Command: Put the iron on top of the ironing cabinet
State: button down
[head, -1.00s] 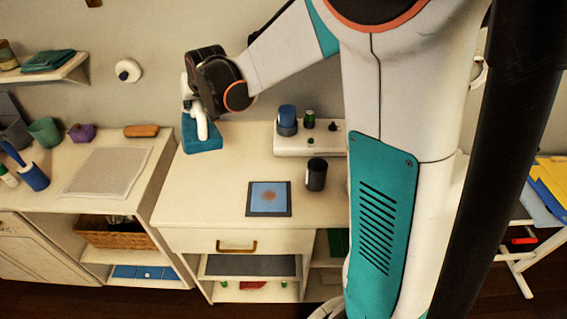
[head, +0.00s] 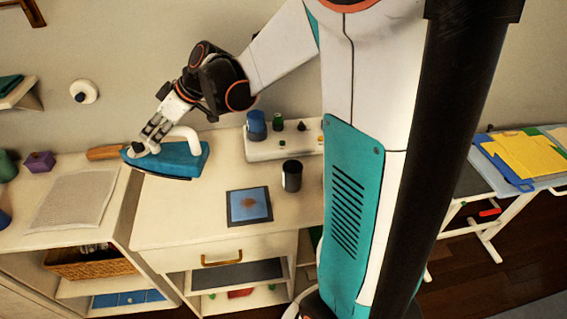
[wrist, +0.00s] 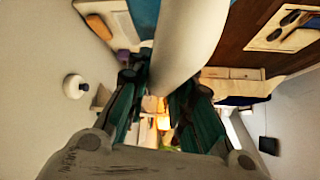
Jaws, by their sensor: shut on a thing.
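The iron (head: 186,158) has a blue body and a white handle. In the head view it is side-on, with its body roughly level. My gripper (head: 152,141) comes down from the upper right and is shut on it by the handle. In the wrist view a white rounded part of the iron (wrist: 188,38) passes between my fingers (wrist: 160,88). The iron overlaps the back left of a cream cabinet with a drawer (head: 195,232). I cannot tell whether it touches that top. Which unit is the ironing cabinet is not clear from the pictures.
The cream cabinet bears a dark-framed blue square (head: 248,206), a black cup (head: 292,176) and a white device (head: 283,145) with a blue container. The left unit has a grey pad (head: 75,195) and a brown brush (head: 104,153). Bare top lies left of the blue square.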

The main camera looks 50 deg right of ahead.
aim_at(205, 154)
jog(key=shift+s+a+r+n+g+y, duration=0.15)
jog(key=shift+s+r+n+g+y, duration=0.15)
jog(key=shift+s+r+n, duration=0.35)
jog(key=shift+s+a+r+n+g+y, duration=0.15)
jog(key=shift+s+r+n+g+y, duration=0.15)
jog(key=shift+s+r+n, duration=0.35)
notch_tip(205, 154, down, 20)
jog(key=b, duration=0.6)
jog(key=shift+w, duration=0.15)
jog(key=c, duration=1.4)
grip_release()
jog(key=p+v, duration=0.3)
jog(key=v, duration=0.9)
